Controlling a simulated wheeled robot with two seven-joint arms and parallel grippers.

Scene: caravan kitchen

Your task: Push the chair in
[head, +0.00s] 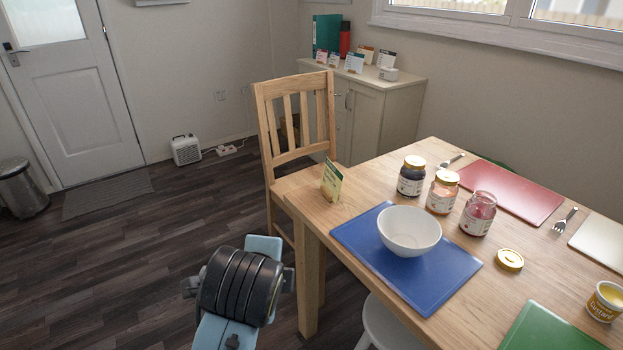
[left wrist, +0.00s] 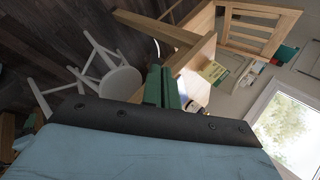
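A wooden chair (head: 263,128) with a slatted back stands upright at the far left end of the wooden table (head: 290,190). Its seat is mostly hidden behind the table corner. In the left wrist view the slatted back (left wrist: 232,32) shows at the top, beyond the table edge. A white seat (head: 388,328) is partly under the table's near side; its splayed legs show in the left wrist view (left wrist: 100,62). My left arm is low at the near side of the table, apart from both seats. My left gripper (left wrist: 161,86) has its green fingers together, with nothing visible between them. My right gripper is out of view.
A cabinet (head: 365,110) stands behind the chair.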

